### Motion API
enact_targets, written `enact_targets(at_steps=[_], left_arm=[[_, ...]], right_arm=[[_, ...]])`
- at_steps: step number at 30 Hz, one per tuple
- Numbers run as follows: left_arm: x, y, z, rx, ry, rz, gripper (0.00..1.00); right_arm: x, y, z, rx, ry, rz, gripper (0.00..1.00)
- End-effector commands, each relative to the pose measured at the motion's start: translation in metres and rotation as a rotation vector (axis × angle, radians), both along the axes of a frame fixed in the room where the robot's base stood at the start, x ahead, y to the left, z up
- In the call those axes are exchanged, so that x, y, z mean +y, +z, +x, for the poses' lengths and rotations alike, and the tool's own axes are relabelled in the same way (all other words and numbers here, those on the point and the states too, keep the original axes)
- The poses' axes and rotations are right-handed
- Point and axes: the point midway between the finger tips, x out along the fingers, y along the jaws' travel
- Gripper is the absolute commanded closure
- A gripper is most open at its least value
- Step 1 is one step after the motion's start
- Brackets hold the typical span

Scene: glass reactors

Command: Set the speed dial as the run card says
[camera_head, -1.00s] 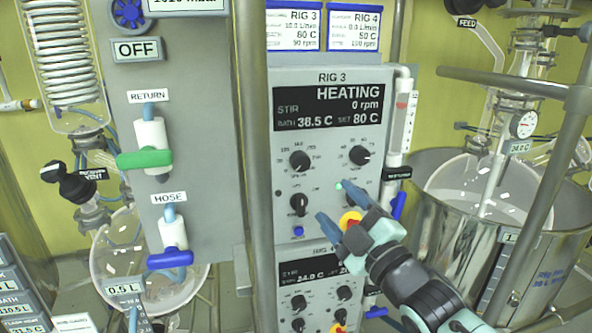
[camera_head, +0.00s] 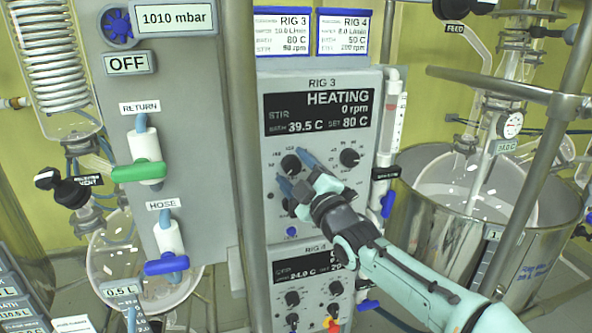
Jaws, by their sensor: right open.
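The Rig 3 control box (camera_head: 372,84) faces me. Its display (camera_head: 318,112) reads HEATING, stir 0 rpm, bath 39.5 C and set 80 C. The left upper dial (camera_head: 291,163) is a black knob ringed by small numbers; its pointer is too small to read. A second upper dial (camera_head: 350,157) sits to its right. The Rig 3 run card (camera_head: 282,36) above shows 80 C and a blurred rpm line. My right gripper (camera_head: 295,172) is open, its blue fingers at the left upper dial; contact cannot be told. It hides the lower knobs. My left gripper is not in view.
A metal post (camera_head: 250,200) stands just left of the box. The Rig 4 box (camera_head: 312,262) is directly below, and the Rig 4 card (camera_head: 342,36) is beside the other card. A steel bath vessel (camera_head: 455,240) and slanted rails stand at right.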

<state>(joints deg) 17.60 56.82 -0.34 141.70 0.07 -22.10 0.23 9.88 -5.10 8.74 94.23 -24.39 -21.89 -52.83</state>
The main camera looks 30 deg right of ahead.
Motion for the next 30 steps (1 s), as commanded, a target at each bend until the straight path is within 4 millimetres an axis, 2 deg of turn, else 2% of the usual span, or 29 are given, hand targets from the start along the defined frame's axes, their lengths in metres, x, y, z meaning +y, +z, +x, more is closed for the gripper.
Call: enact_targets(at_steps=[2,3,8,14,20,27,30], left_arm=[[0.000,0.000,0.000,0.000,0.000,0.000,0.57],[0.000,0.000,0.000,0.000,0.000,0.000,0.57],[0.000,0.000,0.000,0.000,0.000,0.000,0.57],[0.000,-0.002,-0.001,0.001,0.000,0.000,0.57],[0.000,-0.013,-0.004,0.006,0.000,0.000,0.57],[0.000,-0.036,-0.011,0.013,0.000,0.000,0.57],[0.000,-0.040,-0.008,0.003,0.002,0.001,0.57]], right_arm=[[0.000,0.000,0.000,0.000,0.000,0.000,0.32],[0.000,0.000,0.000,0.000,0.000,0.000,0.35],[0.000,0.000,0.000,0.000,0.000,0.000,0.87],[0.000,0.000,-0.001,-0.002,0.000,0.005,0.87],[0.000,-0.003,-0.001,-0.015,-0.001,0.057,0.87],[0.001,-0.004,-0.001,-0.053,0.002,0.212,0.87],[0.001,-0.004,0.000,-0.072,0.001,0.294,0.87]])
